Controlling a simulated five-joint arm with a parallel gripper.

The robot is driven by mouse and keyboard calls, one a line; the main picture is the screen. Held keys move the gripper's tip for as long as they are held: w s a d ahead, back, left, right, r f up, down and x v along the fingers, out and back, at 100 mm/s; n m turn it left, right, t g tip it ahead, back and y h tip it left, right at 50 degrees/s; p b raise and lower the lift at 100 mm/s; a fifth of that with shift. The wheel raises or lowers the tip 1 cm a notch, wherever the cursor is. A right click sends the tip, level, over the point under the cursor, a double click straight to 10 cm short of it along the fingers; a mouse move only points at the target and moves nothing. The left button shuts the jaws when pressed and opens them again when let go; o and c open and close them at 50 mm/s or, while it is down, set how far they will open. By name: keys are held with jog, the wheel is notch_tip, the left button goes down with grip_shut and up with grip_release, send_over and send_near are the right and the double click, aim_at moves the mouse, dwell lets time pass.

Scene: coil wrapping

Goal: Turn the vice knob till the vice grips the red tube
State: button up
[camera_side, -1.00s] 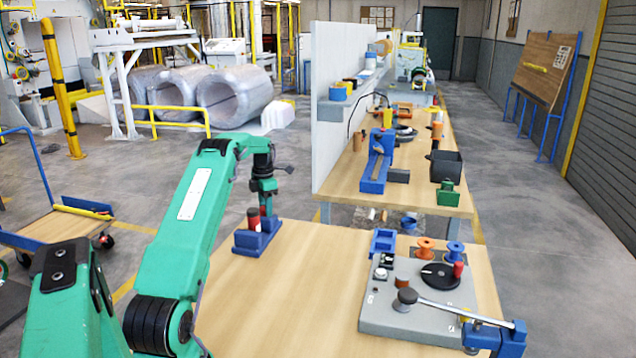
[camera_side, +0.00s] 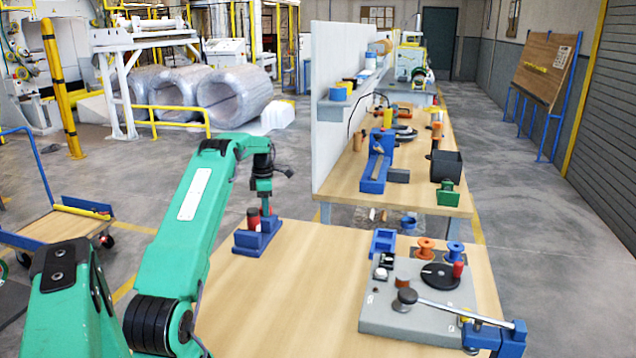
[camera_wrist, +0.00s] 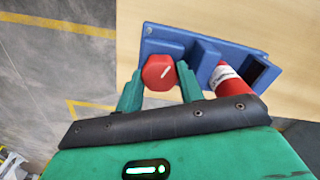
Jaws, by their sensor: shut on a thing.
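The blue vice (camera_side: 246,242) stands at the far left edge of the wooden bench; it also shows in the wrist view (camera_wrist: 165,40). The red tube (camera_side: 253,220) stands upright in it, and in the wrist view the tube (camera_wrist: 232,84) has a white label and sits beside a blue jaw. My gripper (camera_side: 265,205) points down over the vice. In the wrist view my gripper (camera_wrist: 160,88) is shut on the red vice knob (camera_wrist: 156,73), with one green finger at each side. My gripper's body hides the tube's lower part in that view.
A grey board (camera_side: 385,315) with orange and blue spools, a black disc and a crank arm stands at the bench's right. A blue holder (camera_side: 383,242) is at its back left. The wooden surface (camera_side: 300,290) between is clear.

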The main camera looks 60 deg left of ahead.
jog(key=m, duration=0.4)
jog(key=shift+m, duration=0.3)
jog(key=m, duration=0.3)
jog(key=shift+m, duration=0.4)
jog(key=m, duration=1)
jog(key=shift+m, duration=0.4)
jog(key=m, duration=0.4)
jog(key=shift+m, duration=0.3)
jog(key=m, duration=0.3)
jog(key=shift+m, duration=0.3)
jog(key=shift+r+m, duration=0.1)
jog(key=shift+m, duration=1.8)
